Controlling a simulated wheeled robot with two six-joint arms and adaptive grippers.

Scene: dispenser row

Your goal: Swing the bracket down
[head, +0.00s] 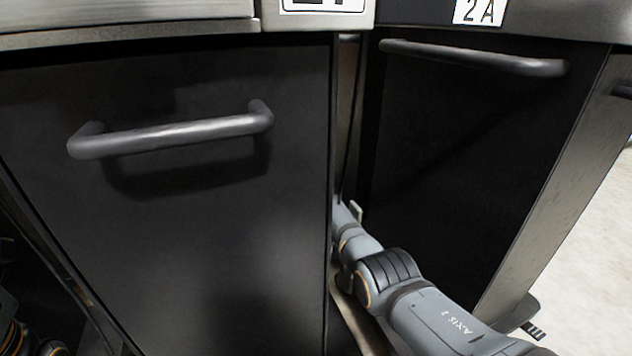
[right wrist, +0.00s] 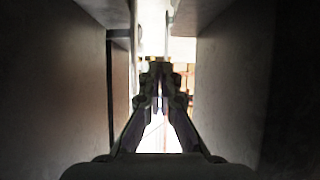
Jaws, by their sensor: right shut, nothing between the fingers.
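My right gripper (right wrist: 159,68) shows in the right wrist view with its fingertips together and nothing between them. It points into a narrow gap between two dark walls. A pale upright strip (right wrist: 152,28) stands beyond the fingertips at the top of that view; I cannot tell whether it is the bracket, or whether the fingers touch it. In the head view my right arm reaches into the gap between the two dark cabinets, and its gripper is hidden there. No bracket can be made out for certain. My left gripper is not in view.
The left cabinet front (head: 220,230) has a grey bar handle (head: 180,135). The right cabinet (head: 450,160), under a label 2A (head: 479,11), has another handle (head: 475,57). Their sides hem in my right arm closely. Pale floor (head: 590,190) lies open at the right.

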